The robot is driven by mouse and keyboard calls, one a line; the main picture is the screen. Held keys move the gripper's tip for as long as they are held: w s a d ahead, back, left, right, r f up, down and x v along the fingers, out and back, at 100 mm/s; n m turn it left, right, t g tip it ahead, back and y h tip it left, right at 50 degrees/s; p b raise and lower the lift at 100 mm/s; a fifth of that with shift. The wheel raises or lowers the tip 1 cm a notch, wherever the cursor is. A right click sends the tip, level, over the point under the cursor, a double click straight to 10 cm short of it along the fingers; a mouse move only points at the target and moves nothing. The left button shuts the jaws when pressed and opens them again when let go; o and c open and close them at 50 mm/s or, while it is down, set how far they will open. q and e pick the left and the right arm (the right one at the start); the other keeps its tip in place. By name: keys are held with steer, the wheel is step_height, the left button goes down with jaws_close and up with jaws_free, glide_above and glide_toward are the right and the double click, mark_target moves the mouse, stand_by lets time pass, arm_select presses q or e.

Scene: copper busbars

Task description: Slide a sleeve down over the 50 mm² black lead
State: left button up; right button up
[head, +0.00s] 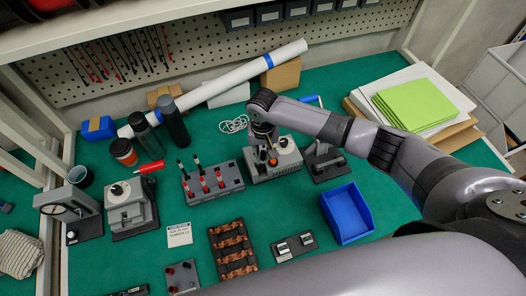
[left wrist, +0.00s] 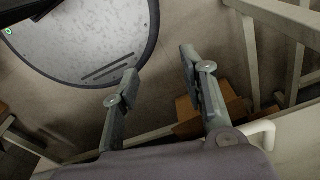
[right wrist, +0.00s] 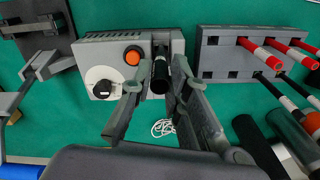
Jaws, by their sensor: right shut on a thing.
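A dark rack (head: 213,184) near the middle of the bench holds several upright red and black leads with white bands; it also shows in the right wrist view (right wrist: 222,56). My right gripper (head: 265,130) is over the grey box unit (head: 287,168) beside the rack. In the right wrist view, my right gripper (right wrist: 150,82) is shut on a dark cylindrical piece (right wrist: 160,72), by its look a black lead or sleeve. Its lower end and any size marking are hidden or too small. My left gripper (left wrist: 160,65) is open and empty, away from the bench.
The box unit has an orange button (right wrist: 132,57) and a round knob. A blue bin (head: 346,214) stands to the right, a tray of copper busbars (head: 233,250) in front. A press (head: 130,206) stands at left. Dark bottles (head: 172,122) stand behind the rack. Green bench shows between them.

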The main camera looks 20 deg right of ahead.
steer(key=o, duration=0.7)
steer(key=shift+r, duration=0.1)
steer(key=shift+r+p, duration=0.8)
steer(key=shift+r, duration=0.65)
steer(key=shift+r, duration=0.1)
step_height(320, 180, up, 11)
steer(key=shift+f, duration=0.1)
stand_by(0.6)
